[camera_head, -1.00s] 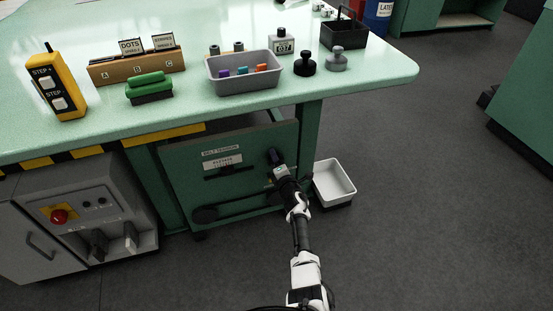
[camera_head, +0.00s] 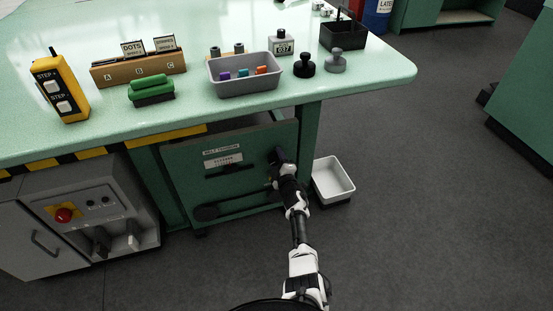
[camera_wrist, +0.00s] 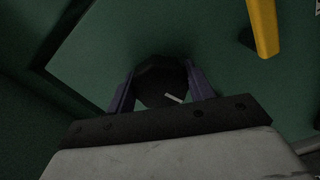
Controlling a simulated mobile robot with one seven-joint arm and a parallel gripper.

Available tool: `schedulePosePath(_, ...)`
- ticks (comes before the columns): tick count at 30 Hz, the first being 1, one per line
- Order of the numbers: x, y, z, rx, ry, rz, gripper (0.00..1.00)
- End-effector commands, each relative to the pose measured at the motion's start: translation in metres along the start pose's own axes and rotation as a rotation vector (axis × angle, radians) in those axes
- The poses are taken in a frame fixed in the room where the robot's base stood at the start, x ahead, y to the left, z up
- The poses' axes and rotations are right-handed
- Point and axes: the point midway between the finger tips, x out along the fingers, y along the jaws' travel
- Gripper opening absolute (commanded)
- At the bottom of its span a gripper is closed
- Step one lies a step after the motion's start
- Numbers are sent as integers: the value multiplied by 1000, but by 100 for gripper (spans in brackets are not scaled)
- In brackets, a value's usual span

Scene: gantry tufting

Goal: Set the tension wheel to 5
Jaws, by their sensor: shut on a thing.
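The tension wheel is a dark round knob (camera_wrist: 160,78) with a short white mark, on the green panel under the table. In the wrist view the two purple-grey fingers of my gripper (camera_wrist: 160,90) stand on either side of the knob and are shut on it. The white mark points to the lower right. In the head view my gripper (camera_head: 279,158) is at the upper right of the green panel (camera_head: 185,165) and hides the knob. A label plate (camera_head: 222,158) with a scale sits left of it; its numbers are too small to read.
A yellow part (camera_wrist: 263,25) juts out at the upper right of the wrist view. A grey control box (camera_head: 90,215) is at the left. The tabletop (camera_head: 200,120) overhangs the panel.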

Motion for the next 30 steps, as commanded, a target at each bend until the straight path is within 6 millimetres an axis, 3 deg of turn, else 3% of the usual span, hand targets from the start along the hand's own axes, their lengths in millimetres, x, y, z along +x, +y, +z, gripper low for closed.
schedulePosePath(17,2,4,0,35,0,5,30)
schedulePosePath(18,2,4,0,35,0,5,54)
schedulePosePath(23,1,2,0,36,0,3,75)
schedulePosePath(30,0,1,0,36,0,1,75)
